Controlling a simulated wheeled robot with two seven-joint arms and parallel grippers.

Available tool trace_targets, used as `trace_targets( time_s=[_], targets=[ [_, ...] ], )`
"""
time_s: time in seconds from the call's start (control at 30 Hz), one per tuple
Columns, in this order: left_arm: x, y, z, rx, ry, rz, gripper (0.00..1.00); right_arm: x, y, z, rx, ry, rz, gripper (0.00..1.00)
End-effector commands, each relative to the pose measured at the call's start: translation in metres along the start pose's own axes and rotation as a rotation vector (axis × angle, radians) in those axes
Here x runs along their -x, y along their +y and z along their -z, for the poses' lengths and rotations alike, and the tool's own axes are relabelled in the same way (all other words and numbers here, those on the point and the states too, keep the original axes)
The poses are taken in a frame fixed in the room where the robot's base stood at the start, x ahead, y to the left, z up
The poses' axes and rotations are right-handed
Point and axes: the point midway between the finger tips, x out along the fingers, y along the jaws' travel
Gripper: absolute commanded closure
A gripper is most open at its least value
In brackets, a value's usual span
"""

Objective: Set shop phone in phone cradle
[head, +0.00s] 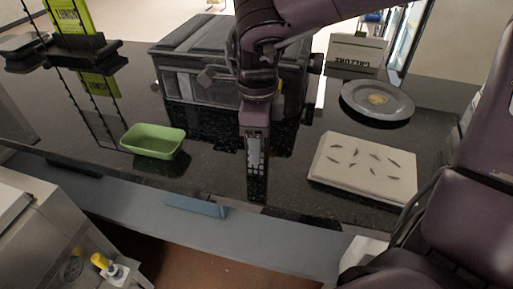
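My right gripper (255,138) reaches down over the dark counter from the top of the head view. It appears shut on a dark, slim phone with light keys (255,158), which hangs upright below it. The gripper hides the phone's top, and its lower end is hard to tell from the glossy counter. No phone cradle can be made out for certain; a low blue piece (195,205) lies at the counter's front edge, left of the phone. My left gripper is not in view.
A large dark grey box (190,62) stands behind the gripper. A green tray (153,141) is to the left, a pale board with dark marks (362,168) to the right, and a grey plate (376,101) behind it. A sign holder (75,45) stands at the left.

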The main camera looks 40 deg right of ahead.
Motion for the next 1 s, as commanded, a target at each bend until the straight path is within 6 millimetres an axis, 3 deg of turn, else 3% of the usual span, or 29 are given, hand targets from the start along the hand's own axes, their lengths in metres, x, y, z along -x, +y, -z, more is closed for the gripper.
trace_targets(
  time_s=[0.03,0.37,1.0],
  targets=[
    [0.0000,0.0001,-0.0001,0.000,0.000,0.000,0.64,0.0000,0.0000,0.0000,0.000,0.000,0.000,0.49],
    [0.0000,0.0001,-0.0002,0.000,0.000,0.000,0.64,0.0000,0.0000,0.0000,0.000,0.000,0.000,0.92],
    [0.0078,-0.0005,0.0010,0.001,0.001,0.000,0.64,0.0097,-0.0001,-0.0002,0.000,0.000,0.001,0.93]
  ],
)
